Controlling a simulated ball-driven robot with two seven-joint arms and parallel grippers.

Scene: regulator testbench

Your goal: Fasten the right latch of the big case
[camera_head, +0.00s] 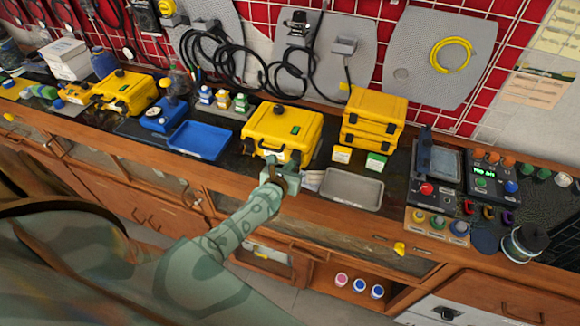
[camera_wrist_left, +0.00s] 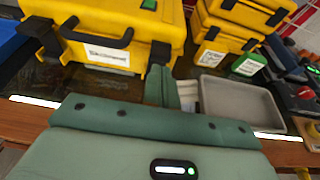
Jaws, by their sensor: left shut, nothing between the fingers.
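The big yellow case (camera_head: 283,130) stands closed on the workbench, with a green patch on its lid. It also fills the upper left of the left wrist view (camera_wrist_left: 110,25), with its black handle and a white label on the front. The dark right latch (camera_wrist_left: 160,54) is on the case front, right of the handle; the left latch (camera_wrist_left: 38,36) is at the other side. I cannot tell whether the right latch is fastened. My left gripper (camera_wrist_left: 162,86) is shut and empty, its fingertips just below and close to the right latch. Contact is unclear. My right gripper is not in view.
A grey tray (camera_head: 351,189) lies right of my left gripper, and a blue tray (camera_head: 200,140) lies left of the case. Stacked yellow cases (camera_head: 372,122) stand to the right, behind small yellow and green boxes. The wooden bench edge runs below my gripper.

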